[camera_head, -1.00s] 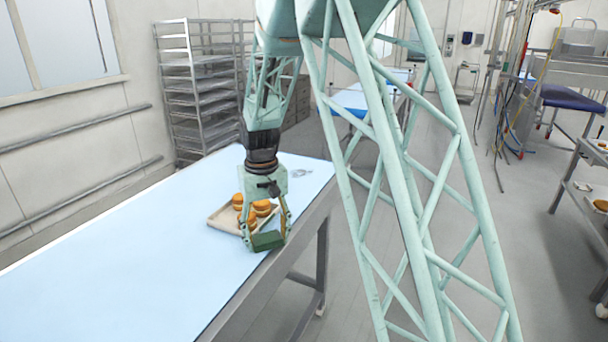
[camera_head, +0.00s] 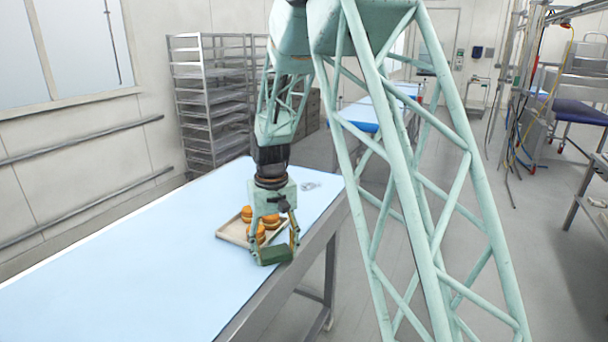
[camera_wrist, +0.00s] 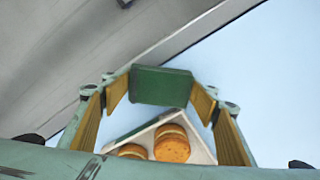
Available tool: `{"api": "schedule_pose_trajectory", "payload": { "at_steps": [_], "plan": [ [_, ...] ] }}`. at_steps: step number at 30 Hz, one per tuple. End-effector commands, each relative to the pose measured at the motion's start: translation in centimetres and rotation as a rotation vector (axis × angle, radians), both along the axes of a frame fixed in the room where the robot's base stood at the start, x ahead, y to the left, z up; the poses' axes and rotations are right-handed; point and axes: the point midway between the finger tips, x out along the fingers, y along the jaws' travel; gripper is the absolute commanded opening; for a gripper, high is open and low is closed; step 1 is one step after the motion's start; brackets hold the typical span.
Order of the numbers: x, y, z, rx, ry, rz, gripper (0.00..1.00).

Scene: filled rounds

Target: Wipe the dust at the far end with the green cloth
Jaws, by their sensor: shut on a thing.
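My gripper (camera_head: 276,250) is shut on the green cloth (camera_head: 275,257), a dark green folded block, near the table's right edge. In the wrist view the cloth (camera_wrist: 162,86) sits between my gripper's fingertips (camera_wrist: 160,98). I cannot tell whether it touches the table. A faint greyish patch (camera_head: 311,186), which looks like the dust, lies on the pale blue table (camera_head: 150,265) toward its far end, beyond my gripper. It is small and indistinct, and I do not make it out in the wrist view.
A pale tray (camera_head: 230,235) with several orange-brown filled rounds (camera_head: 247,214) lies just left of and behind my gripper; it also shows in the wrist view (camera_wrist: 197,146). A metal rack (camera_head: 205,100) stands behind the table. The table's near left part is clear.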

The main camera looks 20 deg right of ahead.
Motion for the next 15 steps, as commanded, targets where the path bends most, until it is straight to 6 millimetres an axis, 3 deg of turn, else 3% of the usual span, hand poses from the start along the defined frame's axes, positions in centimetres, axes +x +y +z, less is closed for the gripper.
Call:
{"api": "schedule_pose_trajectory", "payload": {
  "at_steps": [2, 15],
  "plan": [
    [-0.7, 0.2, -0.3, 0.001, 0.018, 0.002, 0.37],
    [-0.3, 0.1, 3.7, 0.001, 0.008, 0.000, 0.37]
  ]
}}
